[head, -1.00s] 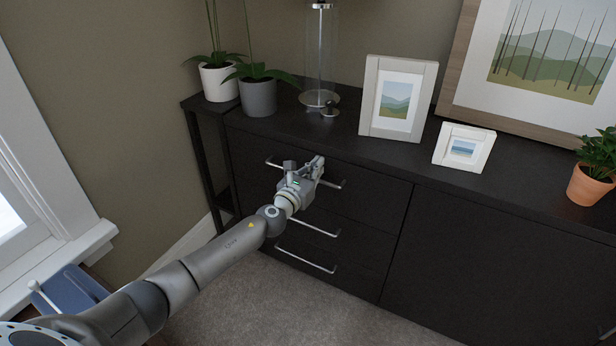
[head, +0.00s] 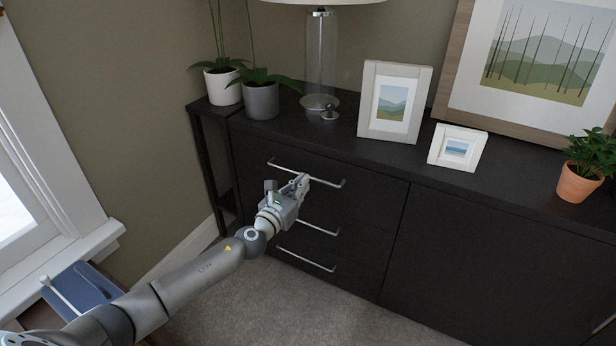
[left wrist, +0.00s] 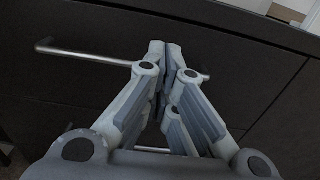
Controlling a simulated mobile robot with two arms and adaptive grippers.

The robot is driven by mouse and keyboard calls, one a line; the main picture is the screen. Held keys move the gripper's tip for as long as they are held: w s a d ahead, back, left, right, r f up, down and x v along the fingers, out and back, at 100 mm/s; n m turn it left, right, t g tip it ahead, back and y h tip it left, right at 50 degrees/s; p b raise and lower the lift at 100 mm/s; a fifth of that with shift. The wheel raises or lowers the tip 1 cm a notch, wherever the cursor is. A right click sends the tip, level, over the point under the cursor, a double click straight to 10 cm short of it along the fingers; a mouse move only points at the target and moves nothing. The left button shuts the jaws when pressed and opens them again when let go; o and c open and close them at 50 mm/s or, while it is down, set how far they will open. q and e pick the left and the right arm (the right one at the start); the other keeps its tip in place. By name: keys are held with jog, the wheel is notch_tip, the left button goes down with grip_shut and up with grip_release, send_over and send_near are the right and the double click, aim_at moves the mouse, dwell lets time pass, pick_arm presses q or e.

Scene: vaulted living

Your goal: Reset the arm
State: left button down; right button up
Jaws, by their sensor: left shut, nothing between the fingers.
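My left gripper (head: 301,184) is in front of the top drawer of the dark cabinet (head: 470,215). Its fingers are shut and empty. In the head view they overlap the area just below the top drawer's bar handle (head: 322,179). In the left wrist view the shut fingertips (left wrist: 164,48) point at the drawer front, and the handle (left wrist: 95,57) runs across behind them. I cannot tell whether the fingers touch the handle. The drawers look closed. My right gripper is in neither view.
Two lower handles (head: 305,260) stick out below. On the cabinet top are a glass-stemmed lamp (head: 321,60), picture frames (head: 394,101) and a plant in a terracotta pot (head: 577,184). Potted plants (head: 261,100) stand at the left end.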

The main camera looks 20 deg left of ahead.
pick_arm(q)
jog(key=shift+s+a, duration=0.15)
jog(key=shift+s, duration=2.5)
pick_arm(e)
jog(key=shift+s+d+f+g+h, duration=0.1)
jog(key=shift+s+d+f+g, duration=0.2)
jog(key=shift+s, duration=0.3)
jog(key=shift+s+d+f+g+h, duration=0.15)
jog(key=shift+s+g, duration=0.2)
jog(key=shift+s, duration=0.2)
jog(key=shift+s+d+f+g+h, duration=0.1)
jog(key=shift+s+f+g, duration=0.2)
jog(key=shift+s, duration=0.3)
